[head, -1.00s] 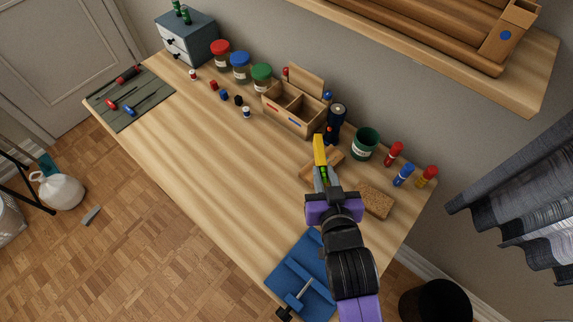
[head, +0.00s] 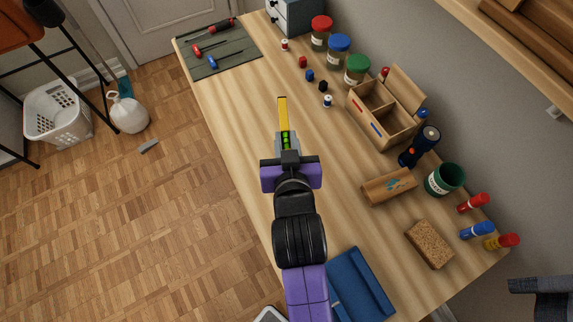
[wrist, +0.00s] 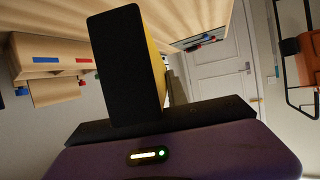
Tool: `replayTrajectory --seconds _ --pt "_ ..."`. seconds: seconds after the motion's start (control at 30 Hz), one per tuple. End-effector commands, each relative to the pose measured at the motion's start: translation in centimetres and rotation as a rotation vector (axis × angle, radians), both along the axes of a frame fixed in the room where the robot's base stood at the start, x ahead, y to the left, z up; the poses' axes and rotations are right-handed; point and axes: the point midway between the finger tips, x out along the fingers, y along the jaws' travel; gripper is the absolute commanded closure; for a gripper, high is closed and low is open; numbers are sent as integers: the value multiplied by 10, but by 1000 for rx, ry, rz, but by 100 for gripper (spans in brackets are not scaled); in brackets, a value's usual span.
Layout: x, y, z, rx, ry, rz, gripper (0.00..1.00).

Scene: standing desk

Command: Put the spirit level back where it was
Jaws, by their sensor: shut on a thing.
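The spirit level is a yellow bar with green vials (head: 283,116). My gripper (head: 286,150) is shut on it near its close end, and the yellow part points away from me over the desk (head: 240,110). In the wrist view the level (wrist: 127,65) shows its dark end face and a yellow side, standing up from the gripper. The level looks held above the desk top, with open wood around it. The fingers are largely hidden behind the level in the wrist view.
A grey-green mat (head: 216,50) with screwdrivers lies at the far left. The middle is clear.

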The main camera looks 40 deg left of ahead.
Motion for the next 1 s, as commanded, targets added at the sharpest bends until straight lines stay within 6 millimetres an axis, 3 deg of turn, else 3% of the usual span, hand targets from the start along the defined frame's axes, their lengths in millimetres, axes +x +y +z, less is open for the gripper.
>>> replayTrajectory --seconds 0.1,0.3,0.8,1.0 --pt "0 0 -31 -4 2 1 100" --pt "0 -1 -73 -2 1 0 100" --pt "0 0 -125 0 -2 -1 100" --pt "1 0 -128 1 -3 -1 100"
